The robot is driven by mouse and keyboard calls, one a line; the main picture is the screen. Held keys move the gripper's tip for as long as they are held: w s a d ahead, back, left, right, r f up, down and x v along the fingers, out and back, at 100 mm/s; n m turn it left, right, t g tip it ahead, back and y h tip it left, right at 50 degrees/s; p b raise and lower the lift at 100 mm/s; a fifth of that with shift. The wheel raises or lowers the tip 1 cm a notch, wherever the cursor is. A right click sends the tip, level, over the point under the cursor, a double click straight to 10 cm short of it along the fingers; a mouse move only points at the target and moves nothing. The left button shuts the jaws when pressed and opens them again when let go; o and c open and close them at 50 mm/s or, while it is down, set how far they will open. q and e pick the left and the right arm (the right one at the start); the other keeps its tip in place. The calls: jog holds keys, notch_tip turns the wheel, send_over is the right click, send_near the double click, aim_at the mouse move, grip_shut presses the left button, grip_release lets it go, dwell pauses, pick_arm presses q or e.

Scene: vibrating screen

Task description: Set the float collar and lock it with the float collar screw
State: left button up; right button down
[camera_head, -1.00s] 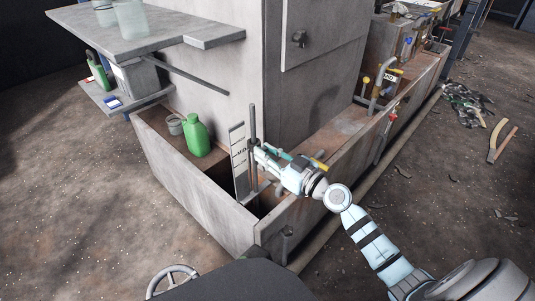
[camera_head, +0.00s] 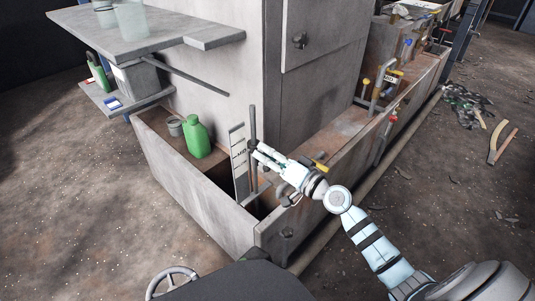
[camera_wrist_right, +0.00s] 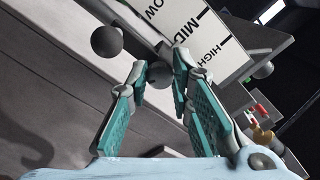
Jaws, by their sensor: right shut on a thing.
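A dark upright rod (camera_head: 253,125) stands beside a pale gauge plate (camera_head: 238,160). In the right wrist view the plate (camera_wrist_right: 222,42) reads LOW, MID and HIGH. The dark float collar (camera_head: 252,144) is around the rod, about level with the plate's upper half. My right gripper (camera_head: 259,151) reaches it from the right. In the right wrist view my right gripper (camera_wrist_right: 160,65) has its teal-padded fingers shut on a round dark knob (camera_wrist_right: 160,76), which appears to be the float collar screw. The fingers hide part of the collar. My left gripper is out of view.
The trough's front wall (camera_head: 275,232) runs below my right arm. Pipes with a yellow handle (camera_head: 366,82) rise farther back. A large grey cabinet stands behind the rod.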

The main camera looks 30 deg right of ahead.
jog(key=shift+m, duration=1)
jog(key=shift+m+p, duration=0.3)
jog(key=shift+m, duration=0.6)
jog(key=m, duration=0.3)
jog(key=shift+r+m+p, duration=0.1)
jog(key=shift+m+p, duration=0.2)
jog(key=shift+p, duration=0.1)
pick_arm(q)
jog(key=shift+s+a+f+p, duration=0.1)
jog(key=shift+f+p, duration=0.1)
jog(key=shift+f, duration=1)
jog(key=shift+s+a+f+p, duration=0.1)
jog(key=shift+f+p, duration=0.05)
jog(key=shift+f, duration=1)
pick_arm(e)
jog(key=shift+m, duration=1.5)
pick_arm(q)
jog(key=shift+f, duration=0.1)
pick_arm(e)
jog(key=c, duration=1.4)
grip_release()
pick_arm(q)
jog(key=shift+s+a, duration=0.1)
pick_arm(e)
jog(key=shift+s, duration=0.1)
